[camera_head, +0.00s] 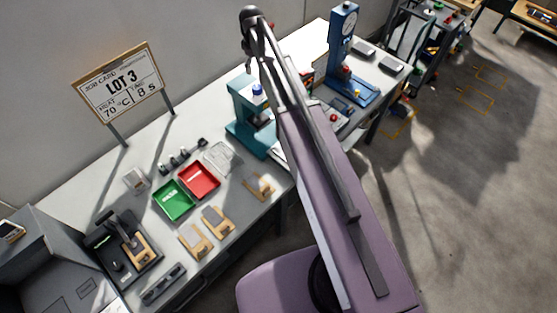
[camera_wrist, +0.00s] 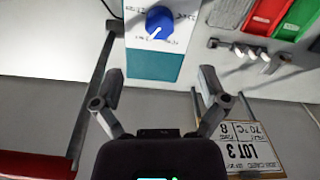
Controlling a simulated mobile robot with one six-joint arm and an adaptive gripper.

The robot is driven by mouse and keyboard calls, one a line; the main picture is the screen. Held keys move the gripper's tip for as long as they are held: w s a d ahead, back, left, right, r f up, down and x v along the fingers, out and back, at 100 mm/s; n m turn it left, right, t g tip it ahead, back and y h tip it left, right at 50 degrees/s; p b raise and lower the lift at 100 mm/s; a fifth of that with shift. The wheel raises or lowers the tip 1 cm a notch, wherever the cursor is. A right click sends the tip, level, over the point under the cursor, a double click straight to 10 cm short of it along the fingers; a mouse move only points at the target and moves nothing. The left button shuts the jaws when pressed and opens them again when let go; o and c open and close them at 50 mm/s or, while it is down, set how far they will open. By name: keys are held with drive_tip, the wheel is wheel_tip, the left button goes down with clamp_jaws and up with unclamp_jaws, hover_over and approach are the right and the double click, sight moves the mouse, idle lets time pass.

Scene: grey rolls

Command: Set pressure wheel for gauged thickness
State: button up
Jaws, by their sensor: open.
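A blue wheel with a white pointer mark (camera_wrist: 159,22) sits on the pale, printed top of a teal press (camera_wrist: 153,66) in the wrist view. The head view shows the same blue wheel (camera_head: 257,90) on the teal press (camera_head: 241,112), partly hidden by my arm. My gripper (camera_wrist: 160,80) is open and empty, its fingers apart below the wheel in the wrist picture and not touching it. The job card (camera_head: 120,88) reads LOT 3, 70 °C, 8 s.
Green (camera_head: 174,201) and red (camera_head: 199,180) trays lie on the bench left of the press. Wooden holders with grey pieces (camera_head: 195,240) lie in front. A black fixture (camera_head: 124,248) stands at the left. Grey floor is open at the right.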

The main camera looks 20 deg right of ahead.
drive_tip(key=s+d+f+m+b, duration=0.1)
drive_tip(key=s+f+m+b, duration=0.6)
drive_tip(key=s+f+b, duration=1.9)
drive_tip(key=shift+d+f+m+b, duration=0.15)
drive_tip(key=shift+f+m+b, duration=0.25)
drive_tip(key=shift+f+b, duration=0.5)
idle(1.0)
drive_tip(key=shift+s+r, duration=0.1)
drive_tip(key=shift+r, duration=0.1)
drive_tip(key=shift+s, duration=0.7)
